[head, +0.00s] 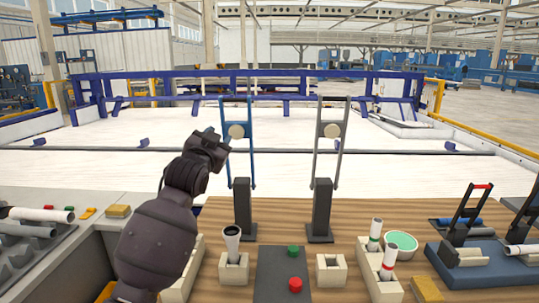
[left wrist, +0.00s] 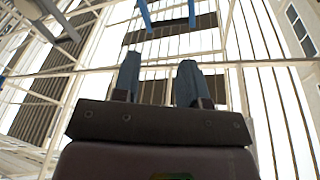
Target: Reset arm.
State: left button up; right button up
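My left arm rises from the bottom left in the head view. Its gripper (head: 214,137) is raised above the work table, in front of the blue stand's upper part. The left wrist view shows its two fingers (left wrist: 160,80) apart with nothing between them, and the roof structure beyond. A pipe (head: 232,243) stands upright in a beige holder block (head: 234,272) on the wooden table. Two white pipes with red bands (head: 375,235) (head: 389,262) stand in a beige block at the right. My right gripper is not in view.
A blue stand (head: 243,208) and a grey stand (head: 321,208) rise from the table. An empty beige holder (head: 331,270) stands right of a dark panel with green and red buttons (head: 294,284).

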pick_arm(q)
jog(key=s+a+f+n+g+y, duration=0.1)
jog(key=s+a+f+n, duration=0.15)
jog(key=s+f, duration=0.55)
jog(key=s+a+f+n+g, duration=0.1)
jog(key=s+a+f, duration=0.25)
jog(key=f, duration=0.75)
jog(key=s+a+f+n+g+y, duration=0.1)
jog(key=s+a+f, duration=0.2)
jog(key=s+f, duration=0.55)
jog(key=s+a+f+n+g+y, duration=0.1)
jog(key=s+a+f+g, duration=0.1)
jog(key=s+f, duration=0.8)
jog(key=s+a+f+n+g+y, duration=0.1)
jog(key=s+a+f+g, duration=0.2)
jog(key=s+f, duration=0.8)
jog(key=shift+s+a+f, duration=0.2)
jog(key=shift+s+a, duration=0.15)
jog(key=shift+s, duration=1.5)
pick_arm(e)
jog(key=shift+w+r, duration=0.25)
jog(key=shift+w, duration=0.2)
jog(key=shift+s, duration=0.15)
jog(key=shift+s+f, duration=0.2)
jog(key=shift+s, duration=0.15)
